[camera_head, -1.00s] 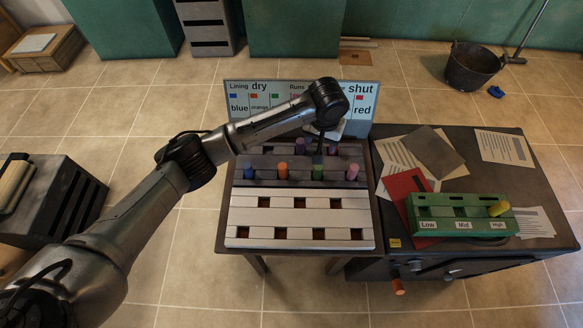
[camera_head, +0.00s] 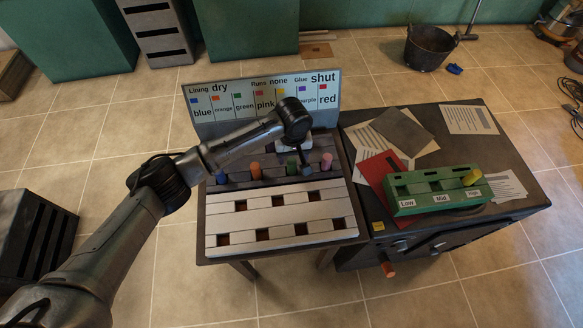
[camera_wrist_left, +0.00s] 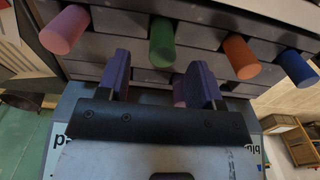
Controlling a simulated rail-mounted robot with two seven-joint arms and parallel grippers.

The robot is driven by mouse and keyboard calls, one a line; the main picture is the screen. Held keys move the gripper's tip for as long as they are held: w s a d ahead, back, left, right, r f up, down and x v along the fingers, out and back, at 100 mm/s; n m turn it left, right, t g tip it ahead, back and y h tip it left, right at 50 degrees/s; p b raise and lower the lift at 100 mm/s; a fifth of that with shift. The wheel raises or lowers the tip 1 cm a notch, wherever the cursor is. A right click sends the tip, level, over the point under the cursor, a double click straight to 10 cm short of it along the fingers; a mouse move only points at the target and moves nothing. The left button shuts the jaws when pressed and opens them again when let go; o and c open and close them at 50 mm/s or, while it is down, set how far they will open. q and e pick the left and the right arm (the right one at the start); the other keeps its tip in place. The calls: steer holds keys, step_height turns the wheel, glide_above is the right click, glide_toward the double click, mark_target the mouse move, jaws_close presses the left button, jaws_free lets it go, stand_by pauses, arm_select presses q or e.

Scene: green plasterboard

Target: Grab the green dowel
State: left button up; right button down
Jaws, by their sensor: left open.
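The green dowel (camera_head: 292,168) stands in the dark upper row of the stepped rack, between the orange dowel (camera_head: 255,170) and the pink dowel (camera_head: 326,161). In the left wrist view the green dowel (camera_wrist_left: 162,43) lies just beyond the fingertips, roughly centred between them. My left gripper (camera_head: 305,168) is close beside the green dowel in the head view, on its pink-dowel side. Its two blue-purple fingers (camera_wrist_left: 160,74) are apart, with the green dowel not clasped. My right gripper is not in view.
The blue dowel (camera_head: 221,177) stands at the row's left end. A label board (camera_head: 235,118) rises behind the rack. The pale lower steps (camera_head: 280,220) have empty holes.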

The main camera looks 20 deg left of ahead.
mark_target(291, 161)
arm_select(q)
steer(key=shift+a+f+b, duration=0.2)
steer(key=shift+f+b, duration=0.9)
steer(key=shift+f, duration=1.65)
steer(key=shift+c, duration=0.4)
steer(key=c, duration=0.9)
